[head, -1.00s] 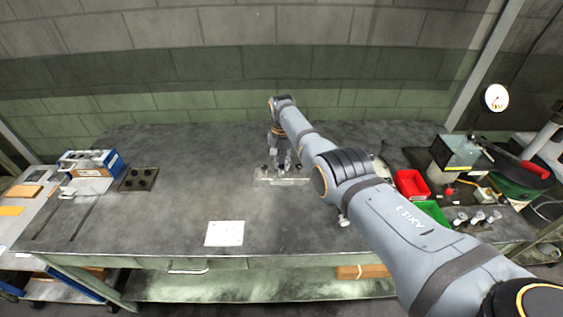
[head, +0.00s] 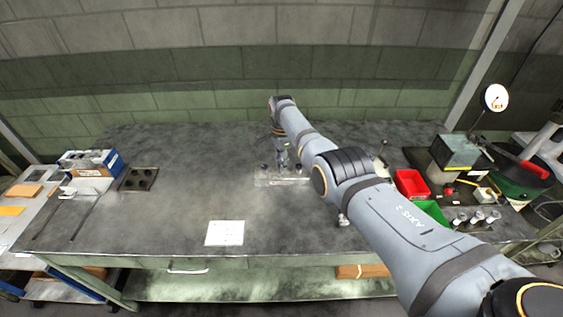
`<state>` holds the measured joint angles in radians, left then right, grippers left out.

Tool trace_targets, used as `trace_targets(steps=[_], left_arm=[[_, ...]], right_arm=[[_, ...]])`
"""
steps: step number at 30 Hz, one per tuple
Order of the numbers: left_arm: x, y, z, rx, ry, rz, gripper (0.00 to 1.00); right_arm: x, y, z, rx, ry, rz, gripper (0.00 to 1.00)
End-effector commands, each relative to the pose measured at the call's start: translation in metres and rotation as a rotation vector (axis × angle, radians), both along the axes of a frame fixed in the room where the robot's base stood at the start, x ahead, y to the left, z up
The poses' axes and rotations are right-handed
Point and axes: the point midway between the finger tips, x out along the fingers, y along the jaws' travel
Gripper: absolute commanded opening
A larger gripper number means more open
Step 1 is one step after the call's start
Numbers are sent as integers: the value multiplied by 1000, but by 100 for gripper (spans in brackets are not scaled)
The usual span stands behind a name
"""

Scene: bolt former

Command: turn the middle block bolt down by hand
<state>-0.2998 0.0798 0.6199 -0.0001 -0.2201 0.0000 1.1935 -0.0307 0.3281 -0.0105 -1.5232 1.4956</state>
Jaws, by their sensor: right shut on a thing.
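The block (head: 270,182) is a flat pale piece lying on the bench near its middle. A dark bolt (head: 264,168) stands at its left end, and another bolt (head: 298,168) stands at its right end. My right gripper (head: 282,167) points straight down over the middle of the block, between these two. It is shut on the middle bolt, which is mostly hidden by the fingers. How deep the middle bolt sits cannot be told at this size. My left gripper is not in view.
Right of the arm stand a red bin (head: 411,184), a green bin (head: 432,212) and several small metal cups. A dark plate with holes (head: 139,179) lies at left, beside a blue and white box (head: 90,163). A white sheet (head: 225,233) lies in front. The bench between is clear.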

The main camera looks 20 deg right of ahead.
Motion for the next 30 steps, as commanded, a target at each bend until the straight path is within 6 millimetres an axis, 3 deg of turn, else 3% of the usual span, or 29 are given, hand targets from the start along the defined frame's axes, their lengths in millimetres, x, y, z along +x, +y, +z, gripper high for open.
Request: trace_targets(steps=[12,29,30], left_arm=[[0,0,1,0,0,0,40],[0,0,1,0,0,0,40],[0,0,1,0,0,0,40]], right_arm=[[3,-1,4,-2,-9,-180,0],[3,-2,4,-2,-11,-203,0],[3,-1,4,-2,-11,-203,28]])
